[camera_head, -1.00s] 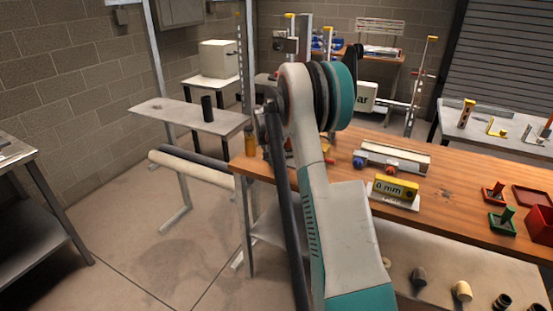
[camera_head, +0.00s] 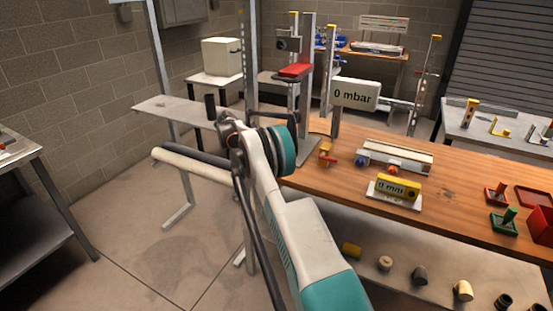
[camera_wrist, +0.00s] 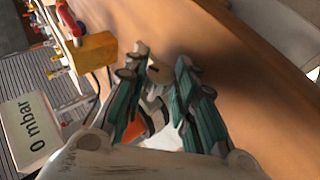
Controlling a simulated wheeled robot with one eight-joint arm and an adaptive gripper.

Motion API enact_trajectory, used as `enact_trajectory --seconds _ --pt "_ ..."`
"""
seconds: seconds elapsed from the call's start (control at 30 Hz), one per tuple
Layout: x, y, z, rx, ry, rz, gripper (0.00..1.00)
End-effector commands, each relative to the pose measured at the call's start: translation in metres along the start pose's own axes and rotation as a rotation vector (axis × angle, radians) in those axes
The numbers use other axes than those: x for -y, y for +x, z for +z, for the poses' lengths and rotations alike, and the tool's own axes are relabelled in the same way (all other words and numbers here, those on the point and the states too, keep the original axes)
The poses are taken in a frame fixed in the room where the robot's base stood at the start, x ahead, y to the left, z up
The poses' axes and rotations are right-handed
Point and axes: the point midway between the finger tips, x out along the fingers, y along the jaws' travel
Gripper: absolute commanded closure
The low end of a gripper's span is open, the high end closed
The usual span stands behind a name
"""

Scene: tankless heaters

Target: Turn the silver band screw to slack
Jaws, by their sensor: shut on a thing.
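My gripper (camera_wrist: 166,75) shows in the wrist view with its two teal-and-black fingers drawn together on a small pale tan piece (camera_wrist: 157,72). The piece has a dark slot-like mark, and the fingers hide most of it. I cannot tell whether it is the silver band screw, and I make out no silver band for certain in either view. In the head view my arm is over the left end of the wooden bench, and its own links hide the gripper.
The wooden bench (camera_head: 460,195) holds a yellow 0 mm gauge (camera_head: 397,188) and a brass fitting with a red handle (camera_head: 326,154). That brass block (camera_wrist: 96,50) lies left of my fingers. A post with a red shelf (camera_head: 296,70) stands behind.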

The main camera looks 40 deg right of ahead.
Motion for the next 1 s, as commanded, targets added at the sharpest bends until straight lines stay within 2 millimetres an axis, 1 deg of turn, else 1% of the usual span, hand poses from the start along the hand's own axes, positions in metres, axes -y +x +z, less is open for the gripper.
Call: enact_trajectory --seconds 0.03,0.3,0.77,0.8,0.83,0.87,1.0 --pt "0.0035 -0.0007 -0.0003 -0.004 -0.011 0.016 0.98" --pt "0.0035 -0.0007 -0.0002 0.000 -0.036 0.079 0.98" --pt "0.0035 -0.0005 -0.0001 0.001 -0.040 0.088 0.98" --pt "0.0035 -0.0005 -0.0001 0.001 -0.040 0.088 0.66" --pt "0.0035 -0.0004 0.0000 0.001 -0.039 0.088 0.59" --pt "0.0034 -0.0003 0.0000 0.001 -0.039 0.088 0.56" --pt "0.0031 0.0000 0.0000 0.002 -0.039 0.088 0.56"
